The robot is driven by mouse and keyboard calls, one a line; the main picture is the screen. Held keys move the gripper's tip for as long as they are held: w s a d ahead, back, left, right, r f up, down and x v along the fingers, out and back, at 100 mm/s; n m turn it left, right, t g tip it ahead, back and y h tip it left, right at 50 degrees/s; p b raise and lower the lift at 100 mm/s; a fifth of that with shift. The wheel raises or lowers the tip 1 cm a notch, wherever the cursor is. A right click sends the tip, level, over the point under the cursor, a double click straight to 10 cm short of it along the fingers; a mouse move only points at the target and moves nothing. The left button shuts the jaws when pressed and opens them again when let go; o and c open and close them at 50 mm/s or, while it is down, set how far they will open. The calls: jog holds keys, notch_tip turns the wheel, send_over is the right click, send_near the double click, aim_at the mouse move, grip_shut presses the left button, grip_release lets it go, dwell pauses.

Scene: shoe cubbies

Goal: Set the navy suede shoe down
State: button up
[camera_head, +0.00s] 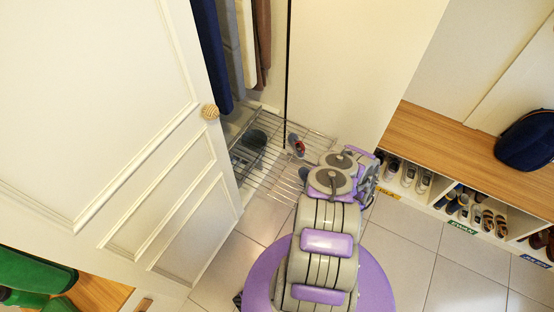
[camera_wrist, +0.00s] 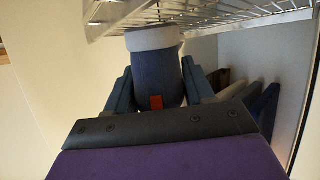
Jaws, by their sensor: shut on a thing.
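The navy suede shoe (camera_wrist: 158,82) has a pale sole and a small red tab at its heel. My gripper (camera_wrist: 157,88) is shut on it, with one blue-grey finger on each side. The wrist view is upside down, so the sole faces the wire rack (camera_wrist: 240,18). I cannot tell whether the sole touches the wires. In the head view, a blue shoe with a red spot (camera_head: 296,146), apparently this one, is over the right part of the wire rack (camera_head: 318,140). My arm hides most of my gripper there.
A dark shoe (camera_head: 255,138) is on the rack's left part. Clothes (camera_head: 212,50) hang above the rack. An open white door (camera_head: 120,130) stands to the left. A bench (camera_head: 460,150) with shoe cubbies is on the right, and a navy bag (camera_head: 527,140) sits on it.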

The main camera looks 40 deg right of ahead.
jog(key=w+a, duration=0.1)
jog(key=w, duration=0.3)
jog(key=w+a+f+b, duration=0.1)
jog(key=w+a, duration=0.1)
jog(key=w, duration=0.3)
jog(key=w+a, duration=0.2)
jog(key=w, duration=0.2)
jog(key=shift+w+a+f, duration=0.25)
jog(key=shift+w, duration=0.15)
jog(key=shift+w+a+f+b, duration=0.1)
jog(key=shift+w+f+b, duration=0.1)
jog(key=shift+b, duration=0.25)
notch_tip(320, 180, down, 3)
jog(key=shift+s+f+b, duration=0.1)
jog(key=shift+b, duration=0.65)
jog(key=o, duration=1.2)
